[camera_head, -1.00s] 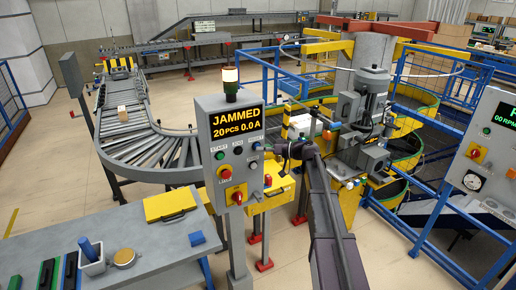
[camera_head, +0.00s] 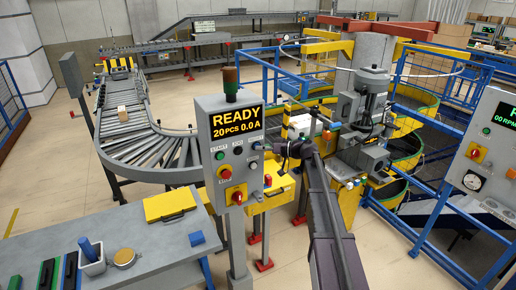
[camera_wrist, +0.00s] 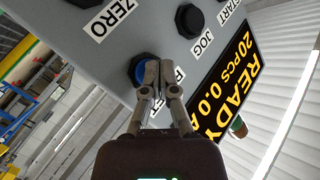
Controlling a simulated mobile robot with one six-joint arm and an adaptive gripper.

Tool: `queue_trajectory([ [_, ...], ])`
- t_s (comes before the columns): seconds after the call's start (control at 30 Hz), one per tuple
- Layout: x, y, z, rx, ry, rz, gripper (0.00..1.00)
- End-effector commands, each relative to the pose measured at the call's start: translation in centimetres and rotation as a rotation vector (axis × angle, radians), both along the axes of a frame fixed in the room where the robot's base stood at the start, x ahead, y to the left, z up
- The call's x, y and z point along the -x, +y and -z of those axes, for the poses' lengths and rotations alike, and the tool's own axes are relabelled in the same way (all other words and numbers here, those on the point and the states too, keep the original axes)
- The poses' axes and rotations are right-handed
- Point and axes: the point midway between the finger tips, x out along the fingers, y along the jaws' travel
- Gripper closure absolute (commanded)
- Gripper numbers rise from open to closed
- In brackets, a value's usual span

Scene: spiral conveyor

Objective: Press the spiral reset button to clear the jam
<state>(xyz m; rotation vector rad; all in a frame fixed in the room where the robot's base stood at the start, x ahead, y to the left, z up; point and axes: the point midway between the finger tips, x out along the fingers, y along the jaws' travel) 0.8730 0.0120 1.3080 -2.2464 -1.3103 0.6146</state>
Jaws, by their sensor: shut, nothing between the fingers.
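The control panel (camera_head: 204,150) stands on a post in the middle of the head view, with a display (camera_head: 235,121) reading READY, 20 PCS, 0.0 A. In the wrist view, a blue button (camera_wrist: 136,68) in a black ring sits on the grey panel face. The label beside it is mostly hidden behind my fingers. My gripper (camera_wrist: 153,64) is shut and empty, its fingertips at the edge of the blue button and covering part of it. Whether they touch it I cannot tell. In the head view, my arm reaches the panel's right side.
A red button (camera_head: 225,173) and a red-yellow switch (camera_head: 237,194) sit lower on the panel. A grey bench (camera_head: 150,240) stands at left, the spiral conveyor (camera_head: 410,110) at right.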

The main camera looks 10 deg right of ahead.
Motion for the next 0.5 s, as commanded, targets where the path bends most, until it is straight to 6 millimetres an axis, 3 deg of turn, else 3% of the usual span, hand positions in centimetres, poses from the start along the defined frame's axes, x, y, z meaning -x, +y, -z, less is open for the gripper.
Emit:
queue_trajectory([
  [0.5, 1.0, -0.3, 0.0, 0.0, 0.0, 0.0, 1.0],
])
